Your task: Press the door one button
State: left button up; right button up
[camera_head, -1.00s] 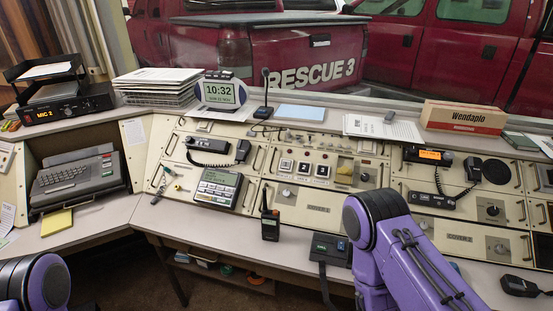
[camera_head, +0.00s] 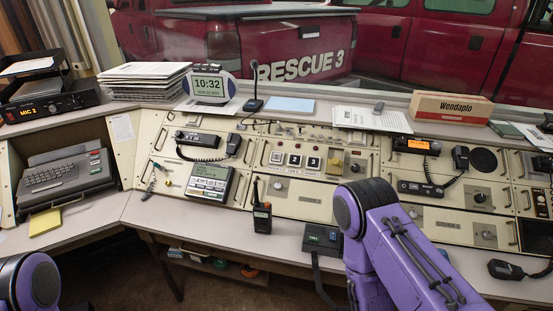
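The door one button (camera_head: 277,157) is the leftmost, the door two button (camera_head: 295,160) is in the middle, and the door three button (camera_head: 313,163) is on the right. All three show clearly and nothing covers them. My purple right arm rises from the bottom right, in front of the console and to the right of the buttons. Only a small purple part of my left arm shows at the bottom left corner. Neither gripper is in the frame.
A yellow block-like part (camera_head: 336,162) sits right of the buttons. A handheld radio (camera_head: 262,217) stands on the front ledge below them. A display unit (camera_head: 211,181) is to their left. A desk microphone (camera_head: 253,103) and clock (camera_head: 209,86) stand behind. The ledge left of the radio is clear.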

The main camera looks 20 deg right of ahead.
grip_shut()
dwell(1.7)
